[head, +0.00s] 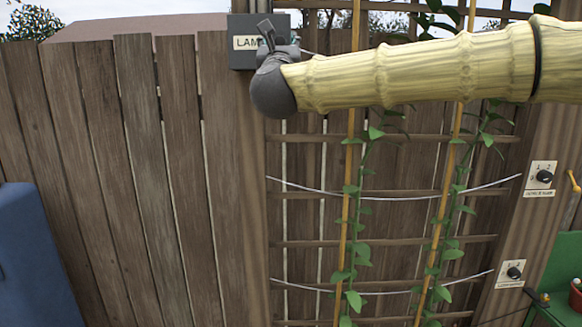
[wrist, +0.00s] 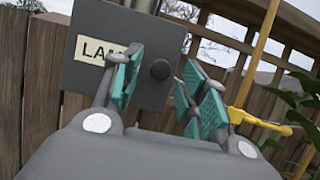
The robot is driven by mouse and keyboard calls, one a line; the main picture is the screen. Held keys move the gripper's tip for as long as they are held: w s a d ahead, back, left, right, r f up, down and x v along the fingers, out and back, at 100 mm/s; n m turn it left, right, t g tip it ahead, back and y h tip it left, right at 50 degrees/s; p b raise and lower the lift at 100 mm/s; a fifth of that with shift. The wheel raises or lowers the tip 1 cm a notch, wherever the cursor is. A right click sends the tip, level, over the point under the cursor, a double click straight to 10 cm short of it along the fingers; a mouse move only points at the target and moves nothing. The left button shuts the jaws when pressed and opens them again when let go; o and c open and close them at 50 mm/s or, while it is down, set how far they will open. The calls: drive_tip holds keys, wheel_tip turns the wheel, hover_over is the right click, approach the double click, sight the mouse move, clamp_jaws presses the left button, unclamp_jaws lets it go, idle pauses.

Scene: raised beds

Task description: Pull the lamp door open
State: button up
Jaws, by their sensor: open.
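The lamp door is the grey front of a box (head: 240,58) high on the fence, with a pale label starting "LA". In the wrist view the grey door (wrist: 95,35) looks shut, and a round dark knob (wrist: 160,69) sticks out right of the label. My gripper (head: 268,33) is in front of the box and hides part of the label and the knob in the head view. In the wrist view my gripper (wrist: 163,88) is open, with teal pads on either side of the knob's direction. I cannot tell whether the pads reach it.
A wooden fence (head: 120,160) stands behind the box. A trellis with climbing plants (head: 355,215) and wires is right of it. Two dial switches (head: 541,177) are on the right post. A blue object (head: 35,260) stands at lower left.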

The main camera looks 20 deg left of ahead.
drive_tip(key=b+v, duration=0.5)
drive_tip(key=v, duration=0.4)
drive_tip(key=w+f+n+g, duration=0.1)
drive_tip(key=w+f+n, duration=0.2)
drive_tip(key=f, duration=0.8)
drive_tip(key=w+f+n+g+b, duration=0.1)
drive_tip(key=w+f+n+g, duration=0.1)
drive_tip(key=f, duration=1)
drive_tip(key=shift+w+a+n+y, duration=0.4)
drive_tip(key=shift+a+n, duration=0.1)
drive_tip(key=shift+n, duration=0.4)
drive_tip(key=shift+f, duration=0.25)
